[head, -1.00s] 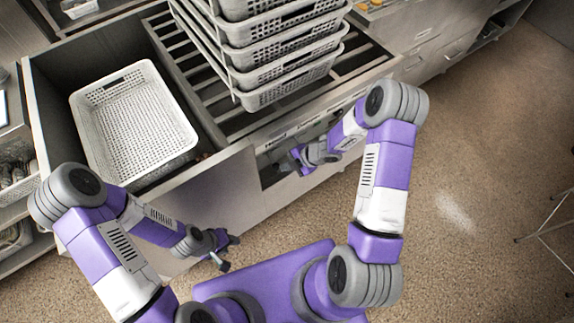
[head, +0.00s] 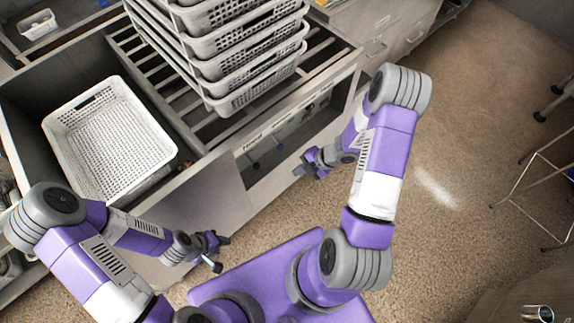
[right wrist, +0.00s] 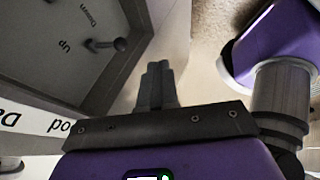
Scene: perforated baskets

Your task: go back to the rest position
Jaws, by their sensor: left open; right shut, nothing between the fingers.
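My left gripper (head: 220,252) is at the lower left in the head view, beside the front of the counter and above the floor. It is open with nothing in it. My right gripper (head: 304,166) is in front of the counter's open recess in the head view. Its fingers also show in the right wrist view (right wrist: 157,82), closed together and empty.
A white perforated basket (head: 65,135) sits in the left bay of the counter (head: 200,190). A stack of several baskets (head: 250,85) stands on the slatted rack. A metal-legged stand (head: 530,175) is at the right. The carpeted floor (head: 460,110) between is clear.

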